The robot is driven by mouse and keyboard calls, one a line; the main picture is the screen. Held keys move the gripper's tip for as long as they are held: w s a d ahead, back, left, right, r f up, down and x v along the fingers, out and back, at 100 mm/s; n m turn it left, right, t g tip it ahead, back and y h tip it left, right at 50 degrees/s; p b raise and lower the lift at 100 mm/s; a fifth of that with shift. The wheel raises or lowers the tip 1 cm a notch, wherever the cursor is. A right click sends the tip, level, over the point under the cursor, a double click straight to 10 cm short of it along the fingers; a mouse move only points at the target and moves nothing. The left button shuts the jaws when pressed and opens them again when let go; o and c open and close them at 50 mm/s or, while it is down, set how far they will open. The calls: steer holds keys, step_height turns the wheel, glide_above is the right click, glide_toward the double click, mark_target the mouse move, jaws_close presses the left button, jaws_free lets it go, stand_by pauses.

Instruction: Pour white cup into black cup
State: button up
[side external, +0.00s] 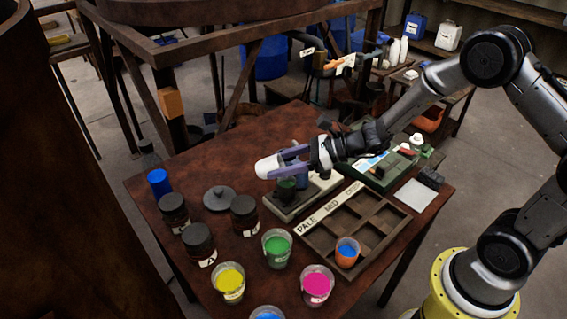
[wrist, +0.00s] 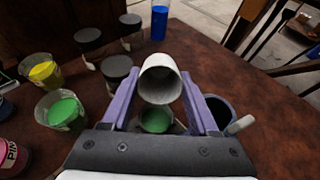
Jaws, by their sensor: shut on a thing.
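My gripper (side external: 284,160) has purple fingers and is shut on the white cup (side external: 267,168), held above the table, tipped well over to its side. In the wrist view the white cup (wrist: 160,66) sits between the fingertips (wrist: 154,92). A vessel with green contents (wrist: 157,121) shows below the cup. In the side view a dark vessel with green in it (side external: 286,187) stands under the fingers, partly hidden. A dark round cup (wrist: 218,108) lies right of the right finger in the wrist view, partly covered. I cannot tell which is the black cup, and no stream is visible.
Dark lidded jars (side external: 199,240), a blue cylinder (side external: 159,183) and a grey lid (side external: 219,198) stand left. Cups of green (side external: 277,246), yellow (side external: 229,282) and pink (side external: 317,286) are in front. A compartment tray (side external: 322,248) holds an orange-blue cup (side external: 347,252).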

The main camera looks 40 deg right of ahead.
mark_target(273, 158)
steer(key=g+h, duration=0.2)
steer(key=w+r+g+h, duration=0.1)
steer(key=shift+a+r+g+h, duration=0.1)
steer(key=shift+a+g+h, duration=0.2)
steer(key=shift+a+h, duration=0.1)
steer(key=shift+a+r+g+h, duration=0.15)
steer(key=shift+a+g+h, duration=0.05)
steer(key=shift+g+h, duration=0.85)
steer(key=shift+w+a+g+h, duration=0.1)
steer(key=shift+w+g+h, duration=0.05)
steer(key=shift+g+h, duration=1.6)
steer(key=shift+r, duration=1.35)
